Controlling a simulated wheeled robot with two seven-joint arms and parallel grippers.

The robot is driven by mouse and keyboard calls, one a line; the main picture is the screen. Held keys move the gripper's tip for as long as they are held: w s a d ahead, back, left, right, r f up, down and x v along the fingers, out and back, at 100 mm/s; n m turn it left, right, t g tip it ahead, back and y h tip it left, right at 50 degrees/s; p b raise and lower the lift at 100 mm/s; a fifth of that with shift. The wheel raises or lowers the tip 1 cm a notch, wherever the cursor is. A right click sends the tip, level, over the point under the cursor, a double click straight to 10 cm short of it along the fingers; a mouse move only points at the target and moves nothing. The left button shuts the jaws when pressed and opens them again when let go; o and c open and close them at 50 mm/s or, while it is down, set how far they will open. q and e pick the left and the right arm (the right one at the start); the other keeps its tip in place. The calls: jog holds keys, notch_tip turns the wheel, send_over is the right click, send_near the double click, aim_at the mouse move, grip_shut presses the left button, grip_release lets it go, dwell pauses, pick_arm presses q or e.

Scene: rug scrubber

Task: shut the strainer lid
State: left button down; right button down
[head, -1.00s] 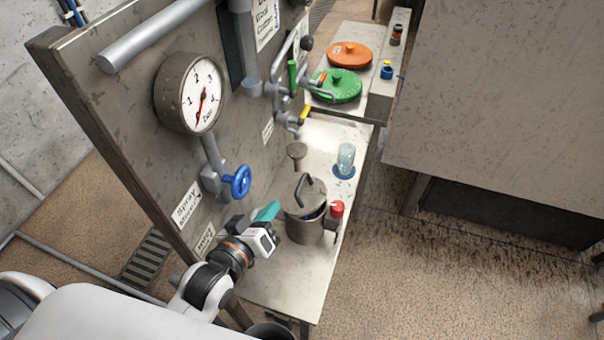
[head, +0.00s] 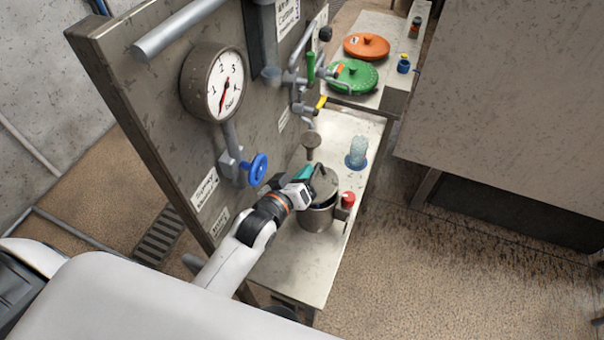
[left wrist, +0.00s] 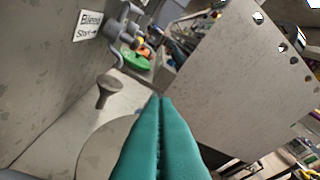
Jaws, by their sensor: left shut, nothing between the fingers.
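The strainer is a grey metal pot (head: 317,219) standing on the narrow bench. Its round lid (head: 327,187) lies over the top, with a dark gap showing between lid and rim at the front. The lid also shows in the left wrist view (left wrist: 100,150), below and left of the fingers. My left gripper (head: 304,173) has teal fingers, shut and empty, at the left side of the lid by its bar handle. I cannot tell whether they touch it. In the left wrist view the fingertips (left wrist: 161,100) are together. My right gripper is not in view.
A red-capped fitting (head: 348,199) is at the pot's right. A mushroom-shaped metal post (head: 311,141) stands behind it, a glass (head: 358,151) behind right. The panel with a gauge (head: 212,82) and a blue valve wheel (head: 258,169) rises at the left. The bench (head: 284,274) is clear in front.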

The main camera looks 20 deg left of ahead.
aim_at(317, 193)
pick_arm(q)
jog(key=shift+d, duration=0.15)
jog(key=shift+d+f+m+p, duration=0.1)
jog(key=shift+d+m+p, duration=0.3)
jog(key=shift+p, duration=0.15)
jog(key=shift+d+f+m+y, duration=0.5)
jog(key=shift+d+f+m, duration=0.3)
jog(key=shift+d+f, duration=0.3)
jog(key=shift+r, duration=0.1)
jog(key=shift+s+r+p, duration=0.1)
jog(key=shift+p, duration=0.2)
